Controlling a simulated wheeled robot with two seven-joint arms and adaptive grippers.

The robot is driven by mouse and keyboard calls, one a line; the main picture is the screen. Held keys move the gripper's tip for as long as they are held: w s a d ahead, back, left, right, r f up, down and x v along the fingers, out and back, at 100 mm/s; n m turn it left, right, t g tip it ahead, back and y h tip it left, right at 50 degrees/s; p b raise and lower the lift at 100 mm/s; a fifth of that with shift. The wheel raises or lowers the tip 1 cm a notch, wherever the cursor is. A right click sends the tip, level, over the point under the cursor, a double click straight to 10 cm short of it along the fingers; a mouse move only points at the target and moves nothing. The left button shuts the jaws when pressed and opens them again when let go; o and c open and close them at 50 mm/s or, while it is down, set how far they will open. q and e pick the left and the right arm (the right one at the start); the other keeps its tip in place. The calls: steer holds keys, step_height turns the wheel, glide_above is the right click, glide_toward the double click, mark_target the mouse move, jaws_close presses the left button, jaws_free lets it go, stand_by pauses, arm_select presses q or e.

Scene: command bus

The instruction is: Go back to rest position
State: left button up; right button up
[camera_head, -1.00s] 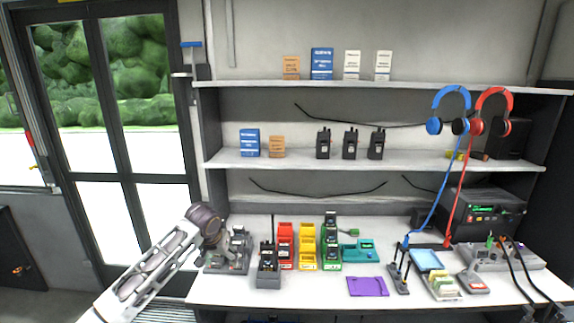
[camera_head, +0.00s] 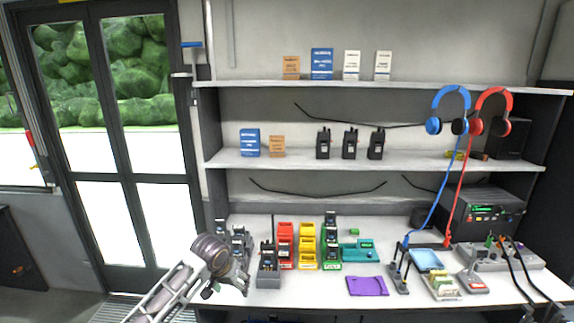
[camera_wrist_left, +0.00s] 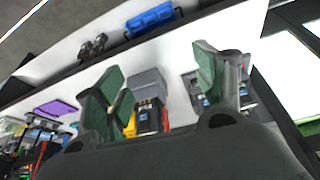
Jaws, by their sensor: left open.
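My left gripper (camera_head: 232,284) is at the front left of the white desk, in front of the left charger dock (camera_head: 238,250). In the left wrist view its two green-padded fingers (camera_wrist_left: 165,85) stand apart with nothing held between them. Beyond the fingers a grey charger with a radio (camera_wrist_left: 150,112) shows, partly hidden by a finger. My right gripper is not in view.
A purple tray (camera_head: 367,286) lies near the front edge. Shelves hold radios and boxes; headsets (camera_head: 451,112) hang right.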

arm_select(q)
steer(key=s+f, duration=0.4)
steer(key=s, duration=0.6)
steer(key=s+f, duration=0.4)
steer(key=s, duration=0.7)
steer(key=s+a, duration=0.5)
steer(key=s, duration=0.5)
step_height(320, 180, down, 34)
steer(key=s+g, duration=0.2)
steer(key=s, duration=0.1)
steer(key=s+a+f, duration=0.2)
steer(key=s+f, duration=0.7)
steer(key=s, duration=0.2)
steer(key=s+a+f+g+y, duration=0.1)
steer(key=s+a+f, duration=0.1)
steer(key=s+f, duration=0.7)
steer(key=shift+s+f+m, duration=0.3)
steer(key=shift+s+f, duration=0.05)
steer(key=shift+s, duration=0.5)
